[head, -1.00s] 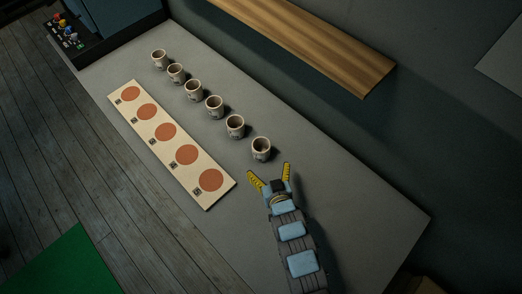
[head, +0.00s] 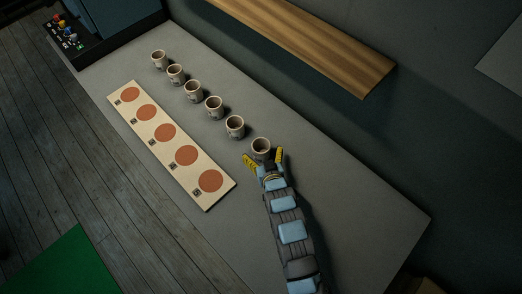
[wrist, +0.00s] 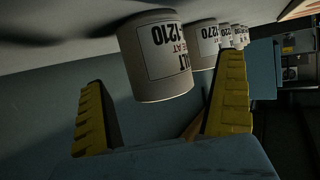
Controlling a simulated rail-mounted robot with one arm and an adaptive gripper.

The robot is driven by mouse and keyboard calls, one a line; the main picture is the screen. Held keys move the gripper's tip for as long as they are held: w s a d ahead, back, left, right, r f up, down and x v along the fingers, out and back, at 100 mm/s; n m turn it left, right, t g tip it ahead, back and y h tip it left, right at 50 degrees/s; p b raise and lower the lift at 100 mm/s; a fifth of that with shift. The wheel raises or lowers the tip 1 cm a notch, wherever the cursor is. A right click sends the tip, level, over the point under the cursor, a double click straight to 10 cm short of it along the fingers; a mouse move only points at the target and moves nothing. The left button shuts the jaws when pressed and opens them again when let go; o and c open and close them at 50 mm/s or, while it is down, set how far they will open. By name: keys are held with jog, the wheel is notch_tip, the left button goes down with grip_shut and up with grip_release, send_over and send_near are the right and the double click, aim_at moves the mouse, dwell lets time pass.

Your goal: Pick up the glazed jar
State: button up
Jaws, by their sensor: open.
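Several pale, labelled jars stand in a diagonal row on the grey table. I cannot tell from its surface which one is the glazed jar. The nearest jar (head: 261,146) is at the lower right end of the row. In the wrist view the nearest jar (wrist: 155,62) shows upside down with a label reading 1210, between and beyond the two fingers of my gripper (wrist: 165,115). The neighbouring jar (wrist: 202,45) behind it has a label with 1270.
A board with several orange circles (head: 219,199) lies to the left of the row. A wooden shelf (head: 310,43) is on the wall at upper right. A dark unit with coloured knobs (head: 68,37) stands at the far left. The table's right part (head: 375,215) is clear.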

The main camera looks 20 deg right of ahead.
aim_at(259, 144)
jog(key=shift+x, duration=1.7)
jog(key=shift+s, duration=0.1)
jog(key=shift+c, duration=0.3)
jog(key=c, duration=1.3)
